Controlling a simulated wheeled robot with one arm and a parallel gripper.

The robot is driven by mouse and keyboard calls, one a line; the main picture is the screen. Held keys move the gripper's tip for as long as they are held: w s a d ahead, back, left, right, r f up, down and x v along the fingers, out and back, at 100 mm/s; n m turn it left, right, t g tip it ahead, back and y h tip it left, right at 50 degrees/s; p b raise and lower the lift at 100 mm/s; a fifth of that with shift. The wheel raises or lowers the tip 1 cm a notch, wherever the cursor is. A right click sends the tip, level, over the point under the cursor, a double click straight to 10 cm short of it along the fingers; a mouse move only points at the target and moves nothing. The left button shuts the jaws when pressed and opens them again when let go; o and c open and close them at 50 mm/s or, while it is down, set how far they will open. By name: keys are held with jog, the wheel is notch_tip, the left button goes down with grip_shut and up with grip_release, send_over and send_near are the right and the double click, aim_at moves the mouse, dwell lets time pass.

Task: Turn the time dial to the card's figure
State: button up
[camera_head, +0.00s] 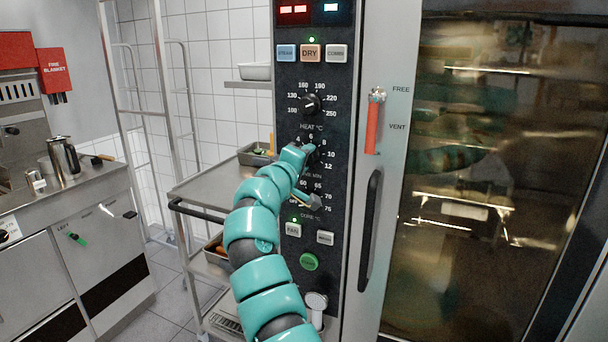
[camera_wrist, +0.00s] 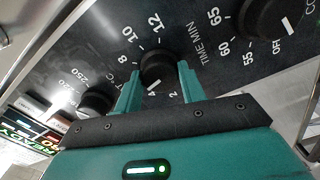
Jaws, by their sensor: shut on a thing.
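The time dial (camera_wrist: 160,65) is a black round knob with a white pointer line, on the oven's black control panel (camera_head: 291,104). My gripper (camera_wrist: 158,74) has its teal fingers on either side of this knob and is shut on it. The 8, 10 and 12 show, while a finger covers some marks. In the head view my gripper (camera_head: 305,154) hides most of the dial. I can make out no card with a figure.
The heat dial (camera_head: 310,103) sits above and the core dial (camera_head: 314,202) below, both close to my gripper. A red-handled lever (camera_head: 373,122) and the black door handle (camera_head: 370,230) are to the right. A steel trolley (camera_head: 205,186) stands left of the oven.

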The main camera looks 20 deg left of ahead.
jog(key=shift+w+d+r+m+b, duration=0.1)
jog(key=shift+r+m+b, duration=0.05)
jog(key=shift+m+b, duration=0.35)
jog(key=shift+d+r+m+b, duration=0.15)
jog(key=shift+m+b, duration=0.15)
jog(key=shift+m, duration=0.3)
jog(key=shift+r, duration=0.1)
jog(key=o, duration=1)
jog(key=shift+a, duration=0.1)
jog(key=shift+c, duration=0.2)
jog(key=shift+a+f, duration=0.1)
jog(key=shift+f, duration=0.2)
jog(key=s, duration=1.7)
jog(key=shift+b, duration=0.35)
